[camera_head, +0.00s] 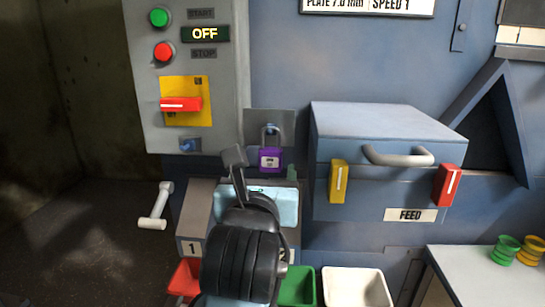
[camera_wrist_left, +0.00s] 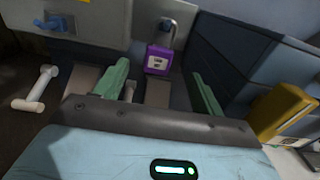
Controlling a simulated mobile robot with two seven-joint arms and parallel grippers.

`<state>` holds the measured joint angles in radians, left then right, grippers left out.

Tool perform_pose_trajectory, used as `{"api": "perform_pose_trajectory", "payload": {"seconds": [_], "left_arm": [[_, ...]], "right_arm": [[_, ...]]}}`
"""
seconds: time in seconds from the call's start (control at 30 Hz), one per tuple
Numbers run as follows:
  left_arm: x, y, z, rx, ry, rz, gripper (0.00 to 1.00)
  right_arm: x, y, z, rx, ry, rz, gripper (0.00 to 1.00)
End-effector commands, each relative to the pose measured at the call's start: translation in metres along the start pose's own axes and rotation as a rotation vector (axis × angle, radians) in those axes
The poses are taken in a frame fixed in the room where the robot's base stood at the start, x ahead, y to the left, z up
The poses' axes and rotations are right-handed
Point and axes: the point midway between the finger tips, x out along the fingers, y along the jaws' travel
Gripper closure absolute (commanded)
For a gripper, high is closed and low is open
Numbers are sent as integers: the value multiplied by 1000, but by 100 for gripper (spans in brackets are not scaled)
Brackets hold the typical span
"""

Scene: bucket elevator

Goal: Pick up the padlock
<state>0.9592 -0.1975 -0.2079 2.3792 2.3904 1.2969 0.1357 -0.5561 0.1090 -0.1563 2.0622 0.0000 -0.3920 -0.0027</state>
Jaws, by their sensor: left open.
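The padlock (camera_head: 270,158) has a purple body with a pale label and a grey shackle. It hangs upright from a grey bracket (camera_head: 285,123) on the machine front, below and right of the control box. In the left wrist view the padlock (camera_wrist_left: 158,60) shows beyond and between the two green fingers. My left gripper (camera_head: 268,180) is just below the padlock in the head view, partly hidden by my dark wrist. In the left wrist view my left gripper (camera_wrist_left: 162,88) is open, with nothing between its fingers. My right gripper is not in view.
A control box (camera_head: 190,75) with buttons and a red switch (camera_head: 181,104) is above left. The FEED box (camera_head: 385,135) with a yellow latch (camera_head: 339,181) is close on the right. A white lever (camera_head: 155,205) juts out left. Red, green and white bins stand below.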

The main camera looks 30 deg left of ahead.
Motion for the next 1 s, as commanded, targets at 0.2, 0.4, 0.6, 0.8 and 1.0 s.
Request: {"api": "perform_pose_trajectory", "payload": {"seconds": [0.2, 0.4, 0.6, 0.8, 1.0], "left_arm": [[21, 0, 0, 4, -1, 3, 31], [27, 0, 0, 2, -1, 2, 31], [53, 0, 0, 5, -1, 4, 31], [73, 0, -1, 4, 0, 4, 31], [76, 0, -1, 3, -1, 4, 31]], "right_arm": [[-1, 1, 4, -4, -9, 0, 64], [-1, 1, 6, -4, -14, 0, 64], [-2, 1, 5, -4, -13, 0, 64], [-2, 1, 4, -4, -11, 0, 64], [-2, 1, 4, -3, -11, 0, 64]]}}
